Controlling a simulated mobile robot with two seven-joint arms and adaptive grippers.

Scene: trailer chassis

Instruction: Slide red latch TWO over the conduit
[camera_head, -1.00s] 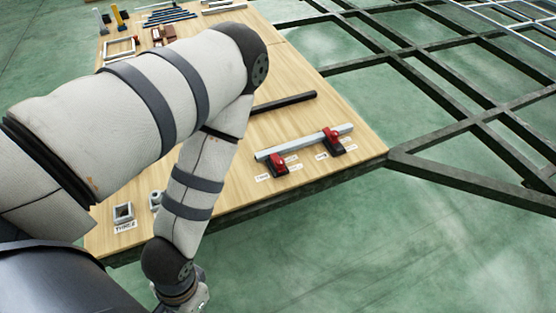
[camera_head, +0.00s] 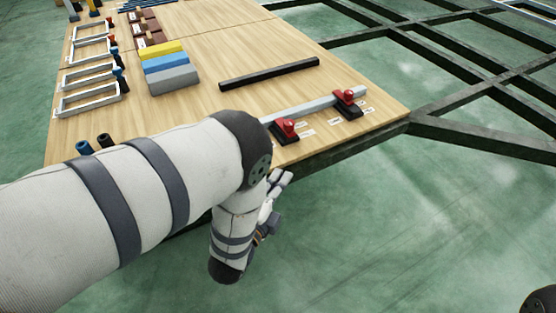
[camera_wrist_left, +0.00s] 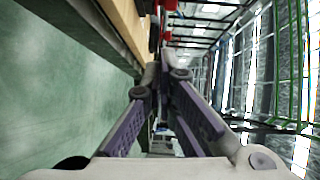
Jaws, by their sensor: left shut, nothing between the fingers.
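A pale grey conduit (camera_head: 318,105) lies near the table's front right edge. A red latch on a black base (camera_head: 287,130) stands at its near end, and another red latch (camera_head: 347,97) stands toward its far end. The small white labels beside them are too small to read, so I cannot tell which is TWO. My left gripper (camera_head: 281,181) is shut and empty, just off the table edge below the nearer latch. In the left wrist view the fingers (camera_wrist_left: 160,72) converge, with a red part (camera_wrist_left: 167,5) at the top edge. My right gripper is not in view.
A black bar (camera_head: 270,74) lies behind the conduit on the wooden table (camera_head: 215,30). Yellow, blue and grey blocks (camera_head: 170,66) and white frames (camera_head: 90,75) are farther left. A dark metal chassis (camera_head: 480,130) adjoins the right edge. The green floor in front is clear.

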